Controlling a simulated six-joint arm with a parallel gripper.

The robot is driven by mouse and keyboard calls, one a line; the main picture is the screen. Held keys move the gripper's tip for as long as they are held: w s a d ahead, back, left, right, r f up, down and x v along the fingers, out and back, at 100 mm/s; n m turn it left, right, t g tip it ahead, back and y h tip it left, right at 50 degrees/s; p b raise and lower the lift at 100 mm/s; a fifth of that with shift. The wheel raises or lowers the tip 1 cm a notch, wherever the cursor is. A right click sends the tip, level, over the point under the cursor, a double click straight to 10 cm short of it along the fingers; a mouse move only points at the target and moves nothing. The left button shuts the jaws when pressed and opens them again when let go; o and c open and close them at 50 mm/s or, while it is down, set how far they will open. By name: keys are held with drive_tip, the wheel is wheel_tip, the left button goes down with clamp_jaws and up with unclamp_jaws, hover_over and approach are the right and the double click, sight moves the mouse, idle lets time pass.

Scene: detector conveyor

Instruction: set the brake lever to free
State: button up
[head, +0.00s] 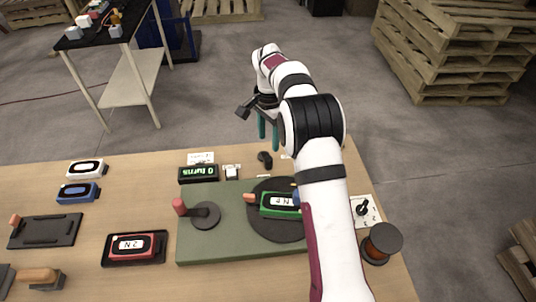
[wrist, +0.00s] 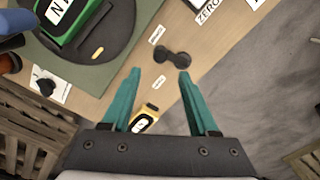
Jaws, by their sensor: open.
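The small black lever (wrist: 172,55) lies on the wooden table near its far edge, and I take it for the brake lever. In the wrist view it has two rounded ends, with a small white label on either side, too blurred to read. It also shows in the head view (head: 265,159). My gripper (wrist: 159,74) is open and empty, with teal fingers. It is above the table's far edge, and in the wrist view the lever appears just beyond the fingertips, apart from them. In the head view my gripper (head: 268,130) points down.
A yellow device (wrist: 145,118) appears between my fingers in the wrist view, below them. A green base (head: 220,235) carries a dark turntable with a green device (head: 280,205). A "0 turns" display (head: 198,174) stands left of the lever. A knob plate (head: 365,210) is at the right.

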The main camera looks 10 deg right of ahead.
sight(269, 158)
wheel_tip(269, 158, down, 10)
drive_tip(key=shift+r, duration=0.15)
clamp_jaws()
idle(0.3)
